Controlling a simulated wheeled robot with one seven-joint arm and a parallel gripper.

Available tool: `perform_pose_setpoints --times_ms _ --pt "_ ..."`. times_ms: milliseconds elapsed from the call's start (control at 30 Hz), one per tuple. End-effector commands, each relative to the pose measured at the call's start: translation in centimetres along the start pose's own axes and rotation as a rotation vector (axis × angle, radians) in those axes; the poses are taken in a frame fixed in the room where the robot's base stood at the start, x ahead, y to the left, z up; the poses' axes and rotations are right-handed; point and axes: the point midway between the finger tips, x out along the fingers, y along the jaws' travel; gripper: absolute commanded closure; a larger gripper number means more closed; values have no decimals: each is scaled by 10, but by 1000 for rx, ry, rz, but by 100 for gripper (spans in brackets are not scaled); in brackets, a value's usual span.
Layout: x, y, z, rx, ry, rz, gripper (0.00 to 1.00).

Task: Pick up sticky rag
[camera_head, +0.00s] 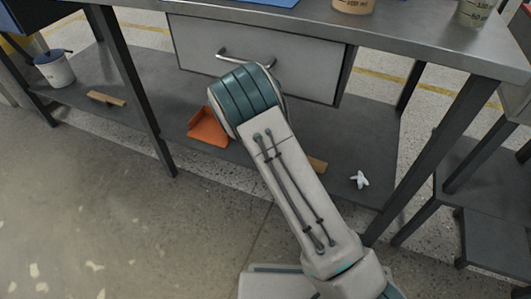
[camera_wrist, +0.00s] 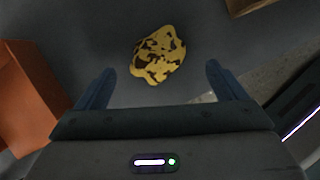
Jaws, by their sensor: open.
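The sticky rag (camera_wrist: 158,55) is a crumpled yellow cloth with dark brown patches. In the wrist view it lies on the dark grey shelf, just beyond and between my fingers. My gripper (camera_wrist: 158,82) is open and empty, its two blue fingers spread apart, with the rag ahead of their tips. In the head view my arm reaches toward the lower shelf under the workbench. The rag and the gripper itself are hidden there behind the arm.
An orange dustpan-like object (camera_head: 208,128) lies on the lower shelf (camera_head: 340,150), close on the left in the wrist view. A white crumpled piece (camera_head: 360,180) lies to the right. The drawer (camera_head: 255,60) and dark table legs (camera_head: 135,90) surround the arm. A white bucket (camera_head: 54,68) stands far left.

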Motion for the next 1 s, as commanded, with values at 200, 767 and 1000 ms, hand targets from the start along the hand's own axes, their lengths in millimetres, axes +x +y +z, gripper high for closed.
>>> perform_pose_setpoints --times_ms 200,767,1000 --pt "34 1 -1 3 0 -3 9" --pt "36 1 1 3 0 -1 57" --pt "36 1 1 3 0 -1 57"
